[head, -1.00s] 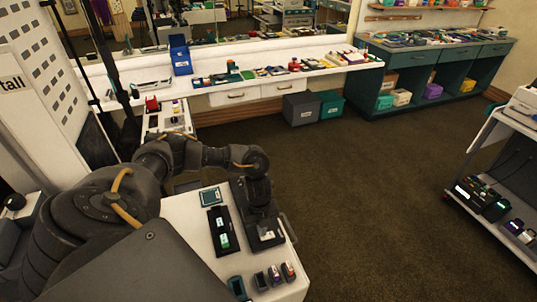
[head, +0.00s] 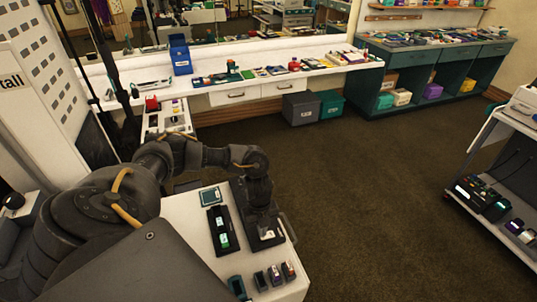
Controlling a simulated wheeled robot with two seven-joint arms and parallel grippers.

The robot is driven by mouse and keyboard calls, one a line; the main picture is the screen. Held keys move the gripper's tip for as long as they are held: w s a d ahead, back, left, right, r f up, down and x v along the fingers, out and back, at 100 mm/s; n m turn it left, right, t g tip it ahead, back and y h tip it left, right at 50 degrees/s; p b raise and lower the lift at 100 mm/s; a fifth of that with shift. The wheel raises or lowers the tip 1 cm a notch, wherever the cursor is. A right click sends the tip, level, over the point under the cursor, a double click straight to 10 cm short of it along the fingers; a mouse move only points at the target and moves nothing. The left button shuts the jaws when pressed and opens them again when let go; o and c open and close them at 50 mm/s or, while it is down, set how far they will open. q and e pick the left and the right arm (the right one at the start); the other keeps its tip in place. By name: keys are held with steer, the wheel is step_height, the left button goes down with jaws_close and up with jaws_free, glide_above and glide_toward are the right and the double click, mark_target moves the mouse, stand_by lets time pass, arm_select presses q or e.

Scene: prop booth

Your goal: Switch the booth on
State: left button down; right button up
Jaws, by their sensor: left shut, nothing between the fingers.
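My left arm reaches in from the left over a white cart top (head: 185,208). My left gripper (head: 266,231) points down over a dark box (head: 268,242) near the cart's right edge. It is shut with nothing in it. Its fingertips are close to the top of the box; I cannot tell whether they touch it. The gripper hides part of the box, and no switch can be made out clearly there. My right gripper is not in view.
A black tray (head: 213,226) with green-marked pieces and a teal-edged square (head: 210,197) lie left of the box. Several small blocks (head: 275,276) line the cart's front. A white counter (head: 215,77) stands behind.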

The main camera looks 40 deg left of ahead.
arm_select(q)
steer(key=shift+f+b, duration=0.5)
steer(key=shift+f, duration=0.25)
steer(key=shift+r, duration=0.1)
step_height(320, 180, up, 7)
steer(key=p, duration=0.7)
stand_by(0.5)
steer(key=shift+w, duration=0.1)
